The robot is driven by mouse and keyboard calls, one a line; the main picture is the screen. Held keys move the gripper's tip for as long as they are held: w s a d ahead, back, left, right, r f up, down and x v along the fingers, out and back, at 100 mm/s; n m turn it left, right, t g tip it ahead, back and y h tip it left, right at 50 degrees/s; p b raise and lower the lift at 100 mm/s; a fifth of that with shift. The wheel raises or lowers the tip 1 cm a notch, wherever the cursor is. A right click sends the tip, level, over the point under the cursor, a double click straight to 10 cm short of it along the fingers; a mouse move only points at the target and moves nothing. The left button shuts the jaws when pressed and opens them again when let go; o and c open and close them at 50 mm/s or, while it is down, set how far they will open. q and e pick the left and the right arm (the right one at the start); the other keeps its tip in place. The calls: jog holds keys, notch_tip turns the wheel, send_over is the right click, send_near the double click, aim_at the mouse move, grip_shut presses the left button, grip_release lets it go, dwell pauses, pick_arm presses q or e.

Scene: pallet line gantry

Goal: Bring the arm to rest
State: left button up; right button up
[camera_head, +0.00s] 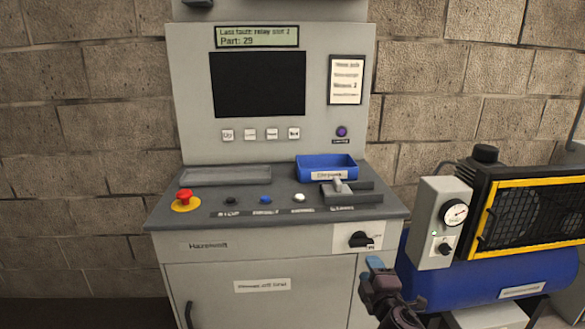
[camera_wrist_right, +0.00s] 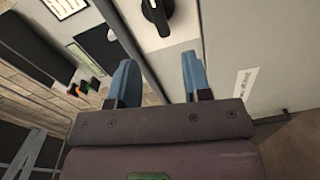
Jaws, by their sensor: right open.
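My right gripper (camera_head: 376,268) is at the lower right of the head view, in front of the grey control cabinet (camera_head: 250,277), below its black rotary knob (camera_head: 361,240). In the right wrist view its two blue fingers (camera_wrist_right: 159,80) stand apart with nothing between them. The knob (camera_wrist_right: 157,16) shows beyond the fingertips and is apart from them. My left gripper is not in view.
The console top holds a red emergency button (camera_head: 185,198), a blue bin (camera_head: 326,168), an empty grey tray (camera_head: 226,175) and a lever (camera_head: 339,185). A blue compressor (camera_head: 490,280) with a gauge box (camera_head: 440,222) stands close on the right. A brick wall is behind.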

jog(key=s+d+f+m+g+p, duration=0.1)
jog(key=s+f+m, duration=0.3)
jog(key=s, duration=0.8)
jog(key=s+d+f+m+g+p, duration=0.1)
jog(key=s+f+m, duration=0.4)
jog(key=s, duration=0.8)
jog(key=s+d+f+m+g+h+p, duration=0.1)
jog(key=s+d+f+m+g, duration=0.2)
jog(key=s, duration=1)
jog(key=f+m+g, duration=0.1)
jog(key=m, duration=0.2)
jog(key=shift+f+m+g, duration=0.15)
jog(key=shift+m+g, duration=0.15)
jog(key=shift+g, duration=0.1)
jog(key=shift+s+a, duration=0.1)
jog(key=shift+c, duration=0.3)
